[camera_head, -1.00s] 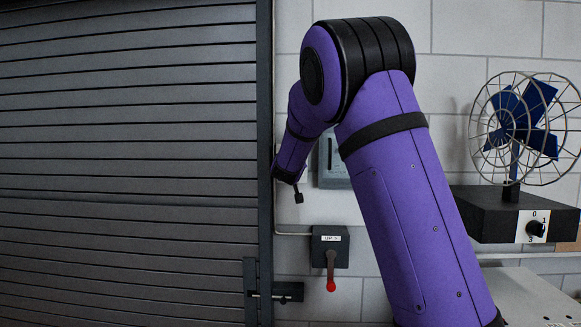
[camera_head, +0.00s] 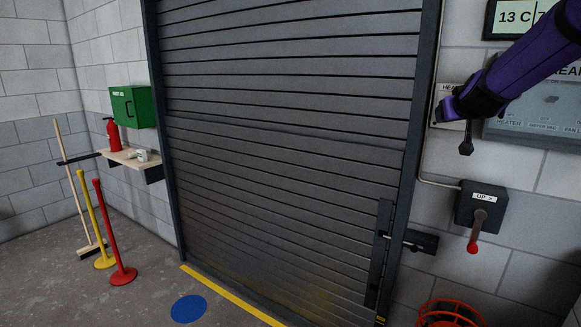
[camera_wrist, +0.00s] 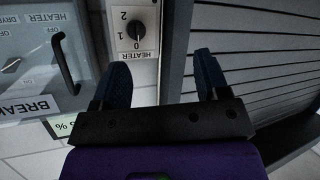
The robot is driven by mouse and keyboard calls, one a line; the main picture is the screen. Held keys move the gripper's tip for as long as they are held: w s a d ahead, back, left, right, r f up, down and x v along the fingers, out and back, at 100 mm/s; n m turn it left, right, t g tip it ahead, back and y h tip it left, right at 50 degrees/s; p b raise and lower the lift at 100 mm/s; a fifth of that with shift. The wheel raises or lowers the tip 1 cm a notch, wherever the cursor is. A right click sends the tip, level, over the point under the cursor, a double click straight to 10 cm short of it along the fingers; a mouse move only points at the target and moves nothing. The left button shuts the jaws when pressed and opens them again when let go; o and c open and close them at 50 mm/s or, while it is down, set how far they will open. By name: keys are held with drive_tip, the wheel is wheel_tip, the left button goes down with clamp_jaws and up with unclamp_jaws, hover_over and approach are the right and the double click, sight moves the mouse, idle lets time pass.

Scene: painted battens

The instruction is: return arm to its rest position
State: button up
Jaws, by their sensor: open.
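My purple arm enters the head view at the upper right, and my gripper (camera_head: 462,130) is partly seen there in front of the wall. In the wrist view my gripper (camera_wrist: 162,80) is open, with two dark blue fingers apart and nothing between them. Past the fingers is a white heater switch plate (camera_wrist: 146,45) with a dial pointing near 0. It also shows in the head view (camera_head: 449,98), partly hidden by my arm. I cannot tell how far the fingertips are from the wall.
A grey breaker panel (camera_head: 540,125) is beside my arm. Below it is a switch box (camera_head: 478,200) with a red-tipped lever hanging down. A grey roller shutter (camera_head: 290,130) fills the middle. An orange wire basket (camera_head: 450,315) is low right. Red (camera_head: 112,235) and yellow posts stand left.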

drive_tip(key=s+a+g+y, duration=0.1)
drive_tip(key=s+a+y, duration=0.15)
drive_tip(key=s, duration=0.45)
drive_tip(key=s+a+f+n+g+y, duration=0.1)
drive_tip(key=s+a, duration=0.3)
drive_tip(key=s, duration=0.3)
drive_tip(key=s+a+g+y, duration=0.1)
drive_tip(key=s+a+y, duration=0.15)
drive_tip(key=s, duration=0.45)
drive_tip(key=s+a+f+g, duration=0.1)
drive_tip(key=s+f, duration=0.1)
drive_tip(key=s, duration=0.4)
drive_tip(key=s+a+f+g+h, duration=0.1)
drive_tip(key=s+f+g, duration=0.1)
drive_tip(key=s, duration=0.5)
drive_tip(key=s+a+f+g+h, duration=0.1)
drive_tip(key=s+f+g, duration=0.1)
drive_tip(key=s, duration=0.5)
drive_tip(key=shift+a+f, duration=0.3)
drive_tip(key=shift+f, duration=0.2)
